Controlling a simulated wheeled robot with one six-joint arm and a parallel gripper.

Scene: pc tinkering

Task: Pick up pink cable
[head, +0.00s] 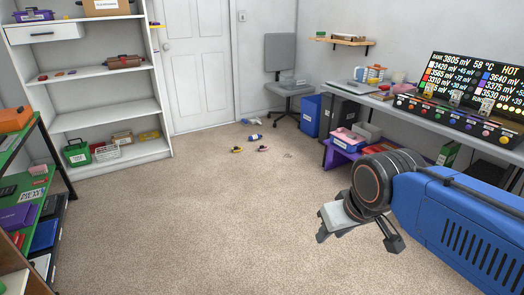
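I cannot clearly make out a pink cable in the head view. Two small coiled-looking items lie on the carpet at mid-room, a yellow and dark one (237,150) and a pinkish and dark one (263,148); both are too small to identify. My gripper (358,240) is at the right, in front of my blue arm, above the carpet. Its two dark fingers are spread apart and nothing shows between them. It is well apart from the small floor items.
A blue-and-white bottle-like item (254,137) lies on the floor. A white shelf unit (105,85) stands at left, with a dark rack (50,185) nearer. A grey chair (283,75) and a long desk (425,112) stand at right. The middle carpet (190,215) is clear.

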